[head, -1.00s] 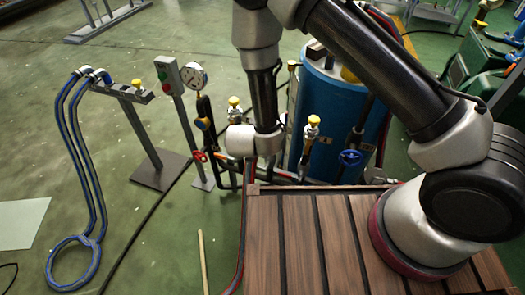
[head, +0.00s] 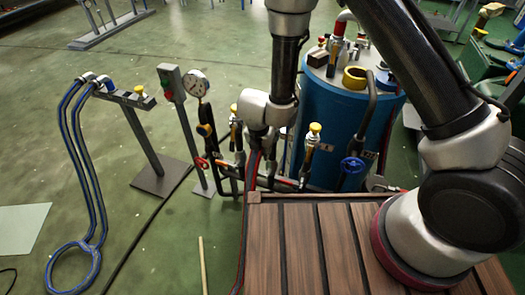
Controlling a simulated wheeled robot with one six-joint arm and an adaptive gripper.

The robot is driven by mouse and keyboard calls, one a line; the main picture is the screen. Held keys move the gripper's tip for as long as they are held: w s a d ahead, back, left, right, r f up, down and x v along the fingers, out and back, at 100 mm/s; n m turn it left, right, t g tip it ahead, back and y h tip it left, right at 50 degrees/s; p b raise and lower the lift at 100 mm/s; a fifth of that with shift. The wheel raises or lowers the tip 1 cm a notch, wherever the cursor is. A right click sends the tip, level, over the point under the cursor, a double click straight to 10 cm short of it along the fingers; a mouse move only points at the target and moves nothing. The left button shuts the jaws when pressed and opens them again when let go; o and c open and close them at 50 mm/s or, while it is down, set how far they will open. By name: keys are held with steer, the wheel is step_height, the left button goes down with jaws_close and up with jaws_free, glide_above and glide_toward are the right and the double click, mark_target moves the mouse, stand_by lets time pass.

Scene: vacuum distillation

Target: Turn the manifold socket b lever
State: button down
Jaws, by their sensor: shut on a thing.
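A low pipe manifold (head: 283,182) runs across behind the front edge of my slatted deck. It carries yellow-capped fittings, one at the right (head: 313,137) and one at the left (head: 234,135). A red handwheel (head: 202,163) sits at its left and a blue handwheel (head: 352,165) at its right. I cannot tell which part is the socket b lever. My arm reaches down over the manifold, its pale wrist between the yellow-capped fittings. My gripper is hidden behind the wrist, so its fingers and any contact do not show.
A blue tank (head: 335,125) with fittings on top stands behind the manifold. A round gauge (head: 197,83) and a red-green button box (head: 171,82) stand left. Farther left is a stand (head: 147,140) with blue hoses (head: 85,165) looping to the floor. Green floor is open at the left.

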steer(key=c, duration=1.3)
jaws_free()
steer(key=v, duration=1)
steer(key=shift+r, duration=0.3)
steer(key=shift+s+r, duration=0.25)
steer(key=shift+r, duration=0.4)
